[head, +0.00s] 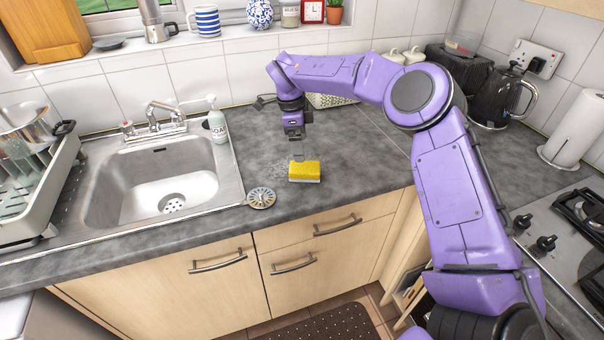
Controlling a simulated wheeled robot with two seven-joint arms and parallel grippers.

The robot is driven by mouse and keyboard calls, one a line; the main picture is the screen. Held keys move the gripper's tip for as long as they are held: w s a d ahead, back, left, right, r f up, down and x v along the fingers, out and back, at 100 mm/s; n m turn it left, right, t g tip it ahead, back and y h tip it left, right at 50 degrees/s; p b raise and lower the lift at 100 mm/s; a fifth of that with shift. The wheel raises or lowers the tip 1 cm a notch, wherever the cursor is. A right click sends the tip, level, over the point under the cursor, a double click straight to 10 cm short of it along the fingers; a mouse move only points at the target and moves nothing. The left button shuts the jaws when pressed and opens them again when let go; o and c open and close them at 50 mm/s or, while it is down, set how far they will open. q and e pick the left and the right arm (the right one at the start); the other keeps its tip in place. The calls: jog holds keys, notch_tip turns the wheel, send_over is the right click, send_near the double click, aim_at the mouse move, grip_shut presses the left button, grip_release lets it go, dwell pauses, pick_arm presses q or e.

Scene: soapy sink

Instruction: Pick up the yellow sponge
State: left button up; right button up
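The yellow sponge (305,170) lies on the grey worktop (355,165), right of the sink. It has a yellow top and a paler strip along its lower edge. My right arm reaches in from the right, and its gripper (297,156) points down just above and behind the sponge's left part. The fingers are small and pale against the worktop, so I cannot tell how far apart they are or whether they touch the sponge. The sponge appears to rest on the worktop. My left gripper is not in view.
A round metal sink strainer (261,198) lies left of the sponge, by the sink (160,185). A soap bottle (217,122) stands behind the sink's right corner. A dish rack (40,180) is at the left. A kettle (500,97) and hob (575,235) are at the right.

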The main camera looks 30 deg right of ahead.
aim_at(305, 166)
jog(key=f+p, duration=0.1)
jog(key=f, duration=0.2)
jog(key=f+p, duration=0.1)
jog(key=f, duration=0.2)
jog(key=d+f+p, duration=0.1)
jog(key=f, duration=0.1)
jog(key=shift+s+d+f, duration=0.1)
jog(key=shift+s+f, duration=0.25)
jog(key=shift+f, duration=0.25)
jog(key=shift+s, duration=0.1)
jog(key=shift+f, duration=0.1)
jog(key=c, duration=1.1)
